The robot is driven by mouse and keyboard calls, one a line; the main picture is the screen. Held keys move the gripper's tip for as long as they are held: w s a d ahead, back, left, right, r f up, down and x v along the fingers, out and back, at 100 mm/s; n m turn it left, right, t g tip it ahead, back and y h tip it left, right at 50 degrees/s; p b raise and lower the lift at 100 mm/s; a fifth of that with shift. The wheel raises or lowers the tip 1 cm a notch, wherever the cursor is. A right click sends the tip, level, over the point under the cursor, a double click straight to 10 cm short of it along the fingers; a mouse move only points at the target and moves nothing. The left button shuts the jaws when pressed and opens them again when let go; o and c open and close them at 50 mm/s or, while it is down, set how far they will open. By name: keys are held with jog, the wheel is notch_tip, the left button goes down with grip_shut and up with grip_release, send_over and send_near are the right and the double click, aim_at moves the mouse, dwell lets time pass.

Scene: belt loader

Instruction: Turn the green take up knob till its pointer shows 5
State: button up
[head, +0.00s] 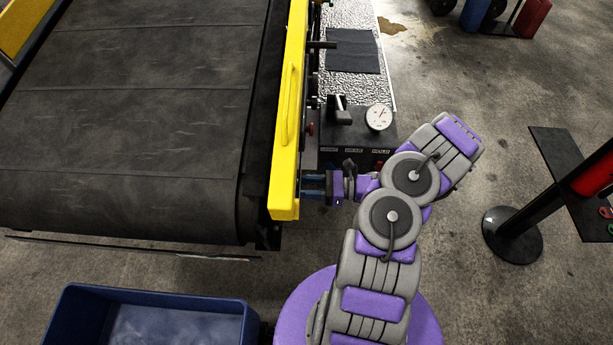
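I cannot make out the green take up knob or its pointer in the head view. My gripper (311,186) is beside the lower end of the yellow side guard (285,170), with its fingers pointing left toward the guard. The fingertips reach the guard's edge and are partly hidden there. They are too small to tell whether they are open, or hold something. My purple and grey arm comes up from the bottom and bends left to this spot.
The dark conveyor belt (130,110) fills the left. A black panel with levers (340,112) and a white dial gauge (378,117) stands just above my gripper. A blue bin (245,322) is at bottom left. A control stand (511,234) is at right. Floor between is clear.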

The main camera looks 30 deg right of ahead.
jog(key=m+p, duration=0.7)
jog(key=m, duration=0.3)
jog(key=shift+r, duration=0.2)
jog(key=shift+m, duration=0.4)
jog(key=o, duration=1.1)
jog(key=shift+w+d+f, duration=0.1)
jog(key=shift+f, duration=0.05)
jog(key=shift+c, duration=0.2)
jog(key=v, duration=1.7)
jog(key=shift+d+b, duration=0.2)
jog(key=shift+b, duration=0.1)
jog(key=shift+s, duration=0.25)
